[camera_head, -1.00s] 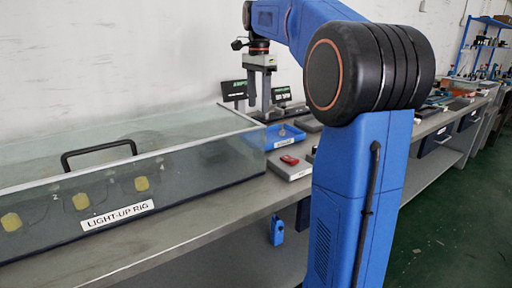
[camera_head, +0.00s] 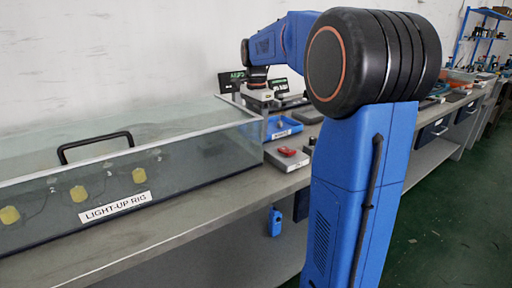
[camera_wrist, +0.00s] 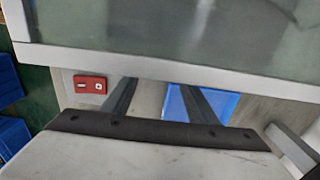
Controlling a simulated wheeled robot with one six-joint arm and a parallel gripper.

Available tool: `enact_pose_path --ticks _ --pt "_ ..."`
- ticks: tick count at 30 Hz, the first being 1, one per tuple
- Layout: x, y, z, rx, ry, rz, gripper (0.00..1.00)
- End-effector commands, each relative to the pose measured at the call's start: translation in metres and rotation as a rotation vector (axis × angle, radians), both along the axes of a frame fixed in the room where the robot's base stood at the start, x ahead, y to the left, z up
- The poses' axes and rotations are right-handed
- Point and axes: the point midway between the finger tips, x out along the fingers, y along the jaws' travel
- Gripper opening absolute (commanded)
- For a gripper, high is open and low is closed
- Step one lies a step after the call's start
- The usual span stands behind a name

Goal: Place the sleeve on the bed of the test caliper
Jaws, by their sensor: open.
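My gripper (camera_head: 260,102) hangs behind the right end of the light-up rig in the head view, its fingers hard to make out there. In the wrist view my gripper (camera_wrist: 157,88) is open, its two dark fingers apart with nothing between them. I cannot pick out the sleeve or the test caliper for certain in either view. A small red part (camera_head: 287,151) lies on a grey block (camera_head: 298,163) at the bench's front edge. A red part (camera_wrist: 90,84) also shows left of the fingers in the wrist view.
The glass-covered light-up rig (camera_head: 150,182) fills the left of the bench; its edge (camera_wrist: 150,66) crosses above my fingers in the wrist view. A blue tray (camera_head: 283,130) sits beside it, also in the wrist view (camera_wrist: 222,103). Small dark screens (camera_head: 230,82) stand behind.

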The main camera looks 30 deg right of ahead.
Motion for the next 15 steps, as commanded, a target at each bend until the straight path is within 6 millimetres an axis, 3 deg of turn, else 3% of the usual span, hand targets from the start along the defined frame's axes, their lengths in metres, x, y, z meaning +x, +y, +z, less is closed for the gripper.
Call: enact_pose_path --ticks 7,15 --pt "-0.004 0.0 -0.033 0.001 0.003 0.0 0.53" --pt "-0.004 -0.001 -0.04 0.0 0.001 0.0 0.53"
